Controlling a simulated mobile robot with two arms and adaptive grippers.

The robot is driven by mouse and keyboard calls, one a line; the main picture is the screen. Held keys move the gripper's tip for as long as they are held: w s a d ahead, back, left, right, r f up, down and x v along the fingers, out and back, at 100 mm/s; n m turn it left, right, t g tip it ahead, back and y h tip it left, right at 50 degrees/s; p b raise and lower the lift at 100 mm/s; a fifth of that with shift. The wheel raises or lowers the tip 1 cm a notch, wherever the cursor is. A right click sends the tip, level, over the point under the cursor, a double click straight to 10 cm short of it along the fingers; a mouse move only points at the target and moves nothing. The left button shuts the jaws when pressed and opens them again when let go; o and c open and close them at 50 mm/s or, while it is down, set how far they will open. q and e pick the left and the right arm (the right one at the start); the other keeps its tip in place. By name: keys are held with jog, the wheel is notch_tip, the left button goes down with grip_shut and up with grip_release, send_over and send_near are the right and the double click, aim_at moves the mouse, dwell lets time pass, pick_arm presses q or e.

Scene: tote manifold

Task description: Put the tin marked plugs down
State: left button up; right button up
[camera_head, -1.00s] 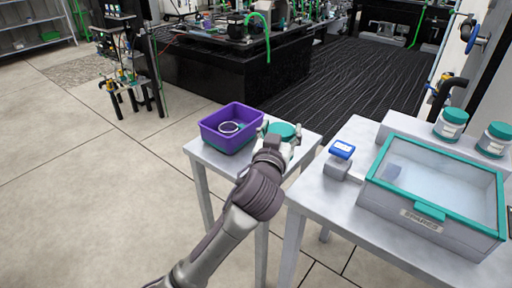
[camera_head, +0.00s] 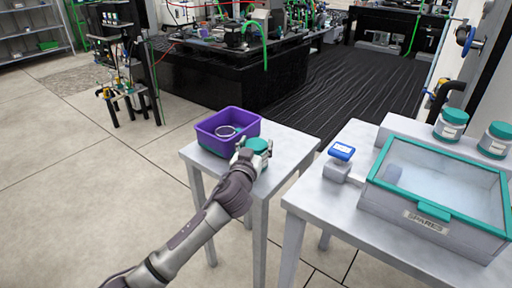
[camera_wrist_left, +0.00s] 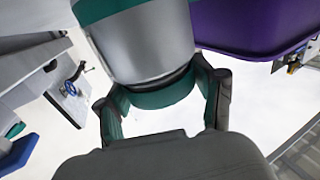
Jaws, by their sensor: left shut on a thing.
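My left gripper (camera_head: 244,158) is shut on a tin with a teal lid (camera_head: 258,145), over the small white table (camera_head: 285,150) and close to the near right side of the purple tote. In the left wrist view the tin (camera_wrist_left: 150,45) sits between the two fingers (camera_wrist_left: 160,100), with a silver-grey body and teal bands. Its label is not readable, and I cannot tell whether its base touches the table. My right gripper is not in view.
The right table carries a teal-framed clear-lidded box marked SPARES (camera_head: 430,213), a blue-topped device (camera_head: 341,152) and two teal-lidded jars (camera_head: 450,124) on a ledge. The small table's right part is free.

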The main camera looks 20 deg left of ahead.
pick_arm(q)
jog(key=o, duration=1.2)
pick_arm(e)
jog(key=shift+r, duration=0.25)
pick_arm(q)
jog(key=s, duration=0.8)
jog(key=s+p, duration=0.1)
jog(key=s, duration=0.3)
jog(key=shift+d, duration=0.3)
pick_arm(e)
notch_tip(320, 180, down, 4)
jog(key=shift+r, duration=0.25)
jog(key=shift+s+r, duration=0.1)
